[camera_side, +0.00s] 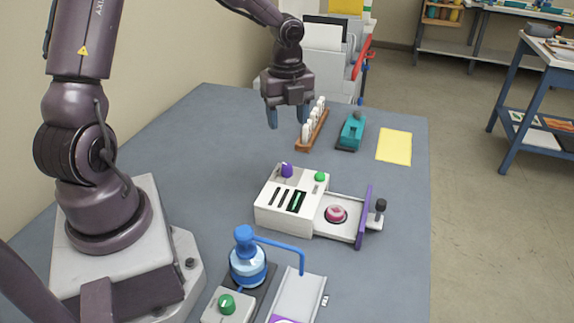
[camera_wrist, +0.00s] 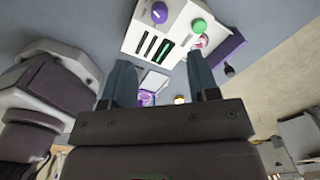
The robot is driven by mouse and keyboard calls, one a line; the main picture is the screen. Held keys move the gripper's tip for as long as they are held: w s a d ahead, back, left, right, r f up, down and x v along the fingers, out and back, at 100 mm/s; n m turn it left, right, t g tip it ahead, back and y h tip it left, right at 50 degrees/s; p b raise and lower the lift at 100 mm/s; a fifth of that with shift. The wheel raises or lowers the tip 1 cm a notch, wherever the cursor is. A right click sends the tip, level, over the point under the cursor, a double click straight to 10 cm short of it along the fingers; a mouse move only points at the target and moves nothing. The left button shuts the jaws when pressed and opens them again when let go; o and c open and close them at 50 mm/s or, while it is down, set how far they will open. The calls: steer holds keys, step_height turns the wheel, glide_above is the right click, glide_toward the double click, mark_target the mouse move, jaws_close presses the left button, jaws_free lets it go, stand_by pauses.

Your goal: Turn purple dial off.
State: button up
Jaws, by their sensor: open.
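The purple dial (camera_side: 287,170) is a small knob on the top of a white machine (camera_side: 280,212), near its back left corner. In the wrist view the purple dial (camera_wrist: 159,12) shows at the top, with a pale mark on it. A green knob (camera_side: 320,176) sits to its right on the same machine; it also shows in the wrist view (camera_wrist: 199,25). My gripper (camera_side: 286,116) is open and empty, pointing down above the table behind the machine. It is apart from the dial. In the wrist view its two fingers (camera_wrist: 162,80) stand below the machine, with nothing between them.
The machine has dark slots and a side bay with a pink round piece (camera_side: 336,214) and a purple plate (camera_side: 363,216). A wooden rack of white pieces (camera_side: 312,126), a teal tool (camera_side: 352,131) and a yellow sheet (camera_side: 394,146) lie behind. A blue flask (camera_side: 247,262) stands in front.

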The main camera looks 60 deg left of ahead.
mark_target(287, 165)
step_height(287, 165, down, 13)
stand_by(0.5)
steer(key=c, duration=0.9)
